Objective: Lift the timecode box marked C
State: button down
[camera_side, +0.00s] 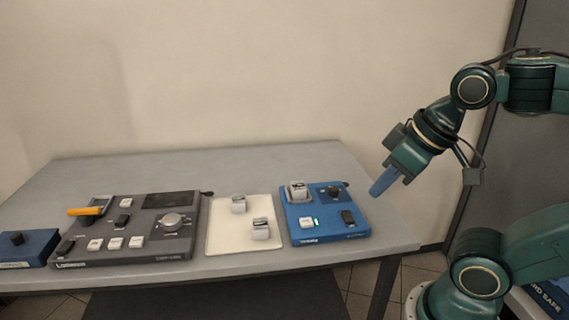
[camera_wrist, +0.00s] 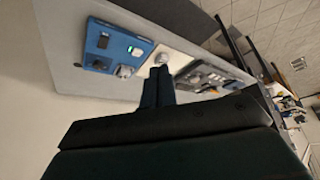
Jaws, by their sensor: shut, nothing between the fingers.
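Three small grey boxes show in the side view, and I cannot read a letter on any of them. One grey box (camera_side: 239,204) sits toward the back of a cream mat (camera_side: 226,238), and another grey box (camera_side: 261,229) sits toward its front right. A third grey box (camera_side: 297,191) sits at the back left of a blue panel (camera_side: 329,231). In the wrist view, a grey box (camera_wrist: 124,71) shows on the blue panel. My gripper (camera_side: 376,191) is shut and empty, in the air right of the blue panel and above the table's right end.
A dark console (camera_side: 135,252) with knobs, switches and an orange-handled lever (camera_side: 86,211) stands left of the mat. A blue box with a black knob (camera_side: 28,252) is at the far left. The grey table (camera_side: 190,167) is clear along its back and right end.

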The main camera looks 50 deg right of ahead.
dwell(0.3)
jog(key=shift+c, duration=2.4)
grip_release()
jog(key=n+g+y, duration=0.2)
jog(key=n+g, duration=0.1)
jog(key=n, duration=0.6)
send_over(304, 185)
jog(key=shift+f, duration=7.5)
